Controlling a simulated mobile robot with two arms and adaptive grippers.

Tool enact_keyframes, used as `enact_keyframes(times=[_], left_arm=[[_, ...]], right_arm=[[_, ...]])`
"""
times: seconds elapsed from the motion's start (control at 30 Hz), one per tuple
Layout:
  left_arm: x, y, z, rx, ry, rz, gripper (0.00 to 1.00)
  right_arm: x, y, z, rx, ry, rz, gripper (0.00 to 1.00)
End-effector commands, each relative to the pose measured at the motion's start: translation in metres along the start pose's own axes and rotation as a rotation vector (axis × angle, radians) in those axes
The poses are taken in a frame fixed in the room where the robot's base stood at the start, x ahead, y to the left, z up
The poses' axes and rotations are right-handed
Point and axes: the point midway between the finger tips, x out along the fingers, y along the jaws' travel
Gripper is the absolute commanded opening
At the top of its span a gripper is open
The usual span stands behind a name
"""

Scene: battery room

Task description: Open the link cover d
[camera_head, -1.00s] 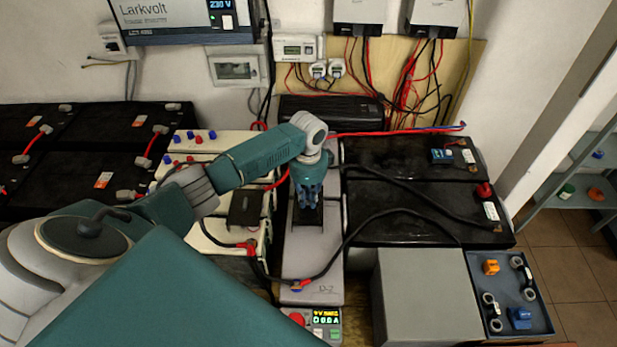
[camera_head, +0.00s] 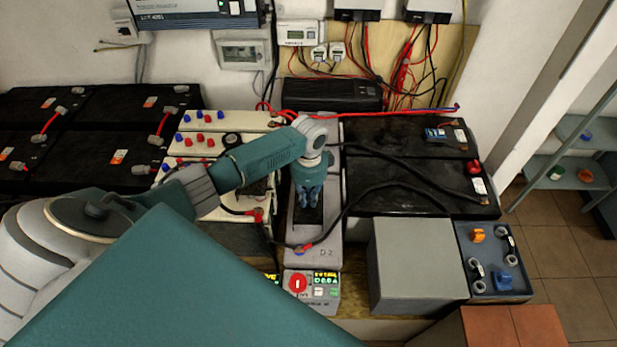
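A dark, flat rectangular piece (camera_head: 308,218) lies on top of the long grey unit marked D-2 (camera_head: 327,236); it may be link cover d, but no label on it is readable. My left gripper (camera_head: 311,203) points straight down over the far part of this piece and hides some of it. Its fingers sit close together. I cannot tell whether they touch the piece or hold anything. My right gripper is not in view.
White batteries (camera_head: 232,120) stand left of the grey unit, black batteries (camera_head: 400,188) right. A black cable (camera_head: 352,203) crosses it. A meter box with a red button (camera_head: 310,289) is in front. A grey box (camera_head: 420,262) and blue tray (camera_head: 492,290) stand front right.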

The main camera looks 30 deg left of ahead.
Motion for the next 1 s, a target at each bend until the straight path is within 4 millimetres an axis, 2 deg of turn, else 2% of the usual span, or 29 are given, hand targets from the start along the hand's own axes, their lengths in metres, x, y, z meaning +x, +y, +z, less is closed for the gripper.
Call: enact_keyframes(times=[0.03, 0.1, 0.3, 0.4, 0.47, 0.57, 0.9, 1.0], left_arm=[[-0.001, -0.001, -0.001, 0.000, 0.003, -0.002, 0.22], [-0.001, -0.001, -0.001, 0.000, 0.003, -0.002, 0.34], [-0.001, 0.000, -0.001, 0.000, 0.002, -0.001, 0.34], [-0.001, 0.000, -0.001, 0.000, 0.002, -0.001, 0.34], [-0.005, -0.001, -0.001, 0.000, 0.002, -0.002, 0.34], [-0.017, -0.001, 0.000, 0.001, 0.003, -0.003, 0.34], [-0.088, -0.002, -0.001, 0.000, 0.004, -0.006, 0.34], [-0.103, -0.001, -0.001, 0.002, 0.003, -0.004, 0.34]], right_arm=[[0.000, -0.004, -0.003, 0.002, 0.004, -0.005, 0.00], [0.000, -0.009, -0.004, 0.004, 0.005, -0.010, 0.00], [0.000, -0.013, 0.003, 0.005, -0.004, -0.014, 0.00], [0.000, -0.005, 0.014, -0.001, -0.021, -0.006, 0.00], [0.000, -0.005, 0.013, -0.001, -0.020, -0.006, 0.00], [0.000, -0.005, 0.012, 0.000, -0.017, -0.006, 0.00], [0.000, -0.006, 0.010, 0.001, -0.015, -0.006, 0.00], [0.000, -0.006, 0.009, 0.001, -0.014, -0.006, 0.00]])
